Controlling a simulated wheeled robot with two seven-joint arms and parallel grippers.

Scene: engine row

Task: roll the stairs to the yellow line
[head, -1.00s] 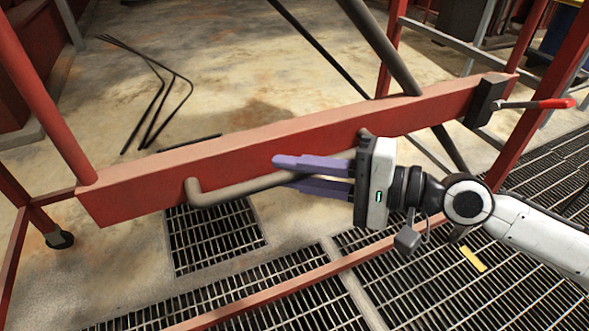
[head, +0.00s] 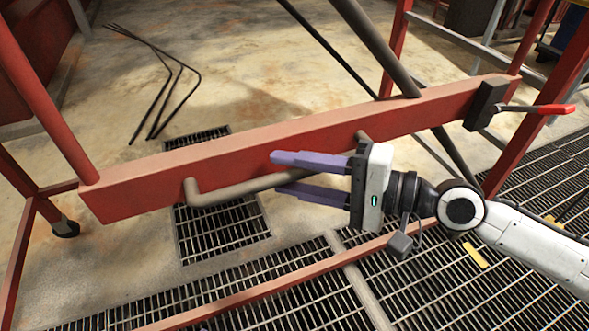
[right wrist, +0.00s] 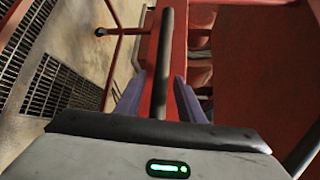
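The stairs show in the head view as a red frame with a thick red beam (head: 250,145). A grey-brown bar handle (head: 235,188) is fixed along the beam's near side. My right gripper (head: 292,174) is at the handle, its purple fingers above and below the bar and pointing left along it. In the right wrist view the bar (right wrist: 166,50) runs between the fingers (right wrist: 160,92), with gaps beside it, so the gripper looks open around it. A short yellow strip (head: 475,257) lies on the floor grating at right. My left gripper is out of view.
A black block with a red-tipped lever (head: 545,109) sits at the beam's right end. A caster (head: 66,228) stands at lower left. A low red rail (head: 270,288) crosses the near grating. Thin black rods (head: 165,85) lie on the concrete behind the beam.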

